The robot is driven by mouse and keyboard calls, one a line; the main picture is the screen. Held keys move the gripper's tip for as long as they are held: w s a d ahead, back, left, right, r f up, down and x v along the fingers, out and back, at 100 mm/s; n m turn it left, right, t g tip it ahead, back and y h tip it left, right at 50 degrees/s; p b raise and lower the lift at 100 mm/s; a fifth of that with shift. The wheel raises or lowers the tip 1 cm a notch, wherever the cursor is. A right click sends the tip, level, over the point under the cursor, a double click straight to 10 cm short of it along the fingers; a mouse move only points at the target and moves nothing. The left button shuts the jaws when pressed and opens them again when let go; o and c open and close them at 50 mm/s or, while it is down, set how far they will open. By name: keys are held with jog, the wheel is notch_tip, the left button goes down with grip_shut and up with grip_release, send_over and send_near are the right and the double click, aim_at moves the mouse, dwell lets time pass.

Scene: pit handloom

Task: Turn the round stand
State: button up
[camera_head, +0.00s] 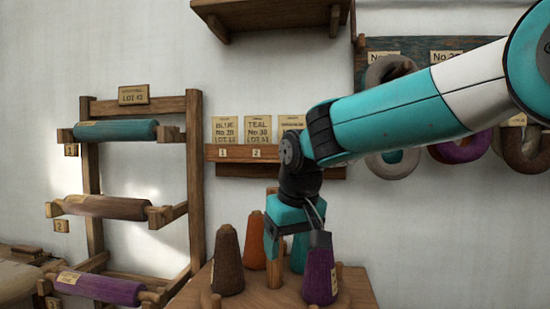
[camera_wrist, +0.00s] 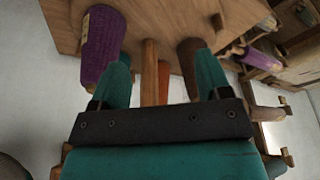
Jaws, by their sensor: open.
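The wooden stand (camera_head: 258,298) is at the bottom centre of the head view, its lower part cut off by the frame. It carries a brown cone (camera_head: 228,262), an orange cone (camera_head: 254,243) and a purple cone (camera_head: 320,272). An upright wooden post (camera_head: 274,268) rises among them. My gripper (camera_head: 285,248) points down over the stand, open, one finger on each side of the post. In the wrist view the post (camera_wrist: 150,70) stands between the fingers (camera_wrist: 161,72), with gaps showing on both sides. The stand's full outline is hidden.
A wooden rack (camera_head: 194,180) with teal, brown and purple rolls stands at left. A small shelf (camera_head: 230,153) with labelled cards is on the wall behind. Yarn rings (camera_head: 392,160) hang from a board at right, partly behind my arm. The cones stand close around my gripper.

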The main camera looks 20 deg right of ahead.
aim_at(275, 188)
jog(key=w+r+m+t+h+p, duration=0.1)
jog(key=w+r+m+p, duration=0.2)
jog(key=w+r+p, duration=0.55)
jog(key=w+r+m+h+p, duration=0.15)
jog(key=w+r+p, duration=0.3)
jog(key=r, duration=0.75)
jog(key=shift+m+y, duration=0.35)
jog(key=shift+m, duration=0.1)
jog(key=p+x, duration=0.1)
jog(key=x, duration=0.5)
jog(key=p+x, duration=0.1)
jog(key=x, duration=0.4)
jog(key=p+x, duration=0.1)
jog(key=x, duration=0.5)
jog(key=shift+d+f, duration=0.35)
jog(key=c, duration=1.3)
